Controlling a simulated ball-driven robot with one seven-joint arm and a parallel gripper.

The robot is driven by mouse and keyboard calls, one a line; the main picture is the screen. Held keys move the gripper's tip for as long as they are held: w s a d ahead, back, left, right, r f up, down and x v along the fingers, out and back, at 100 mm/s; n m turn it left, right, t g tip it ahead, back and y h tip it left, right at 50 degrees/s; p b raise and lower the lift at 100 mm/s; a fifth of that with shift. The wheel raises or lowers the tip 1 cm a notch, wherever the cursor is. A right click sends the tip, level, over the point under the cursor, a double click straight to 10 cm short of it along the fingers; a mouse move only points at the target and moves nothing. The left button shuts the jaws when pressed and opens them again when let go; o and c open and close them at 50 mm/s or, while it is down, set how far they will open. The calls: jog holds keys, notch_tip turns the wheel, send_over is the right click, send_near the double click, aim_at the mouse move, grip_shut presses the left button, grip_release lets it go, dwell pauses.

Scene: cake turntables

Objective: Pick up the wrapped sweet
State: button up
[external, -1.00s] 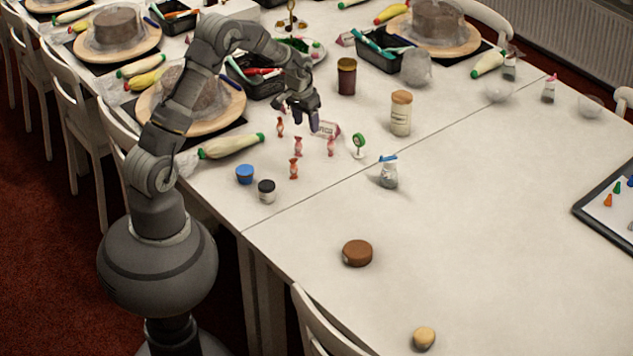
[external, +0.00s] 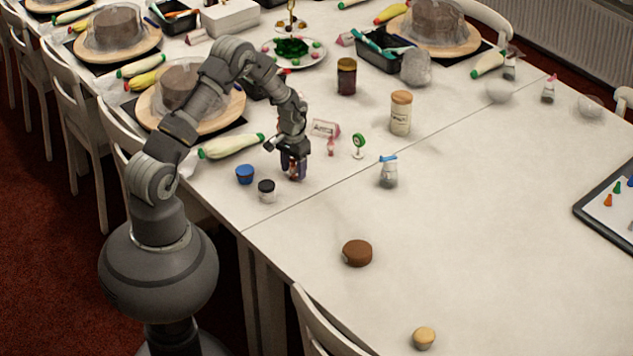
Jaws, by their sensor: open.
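My gripper (external: 293,172) points straight down at the near part of the white table, its jaws open. A little red of a wrapped sweet seems to show between or behind the fingers; I cannot tell if they touch it. Another small pink-red wrapped sweet (external: 331,146) stands upright to the right of the gripper, apart from it. Other sweets in this spot are hidden by my gripper and wrist.
A blue-lidded tub (external: 245,174) and a dark-lidded jar (external: 266,191) stand close left of the gripper. A piping bag (external: 230,147) lies behind them.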

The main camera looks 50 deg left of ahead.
grip_shut()
jog(key=shift+r, duration=0.1)
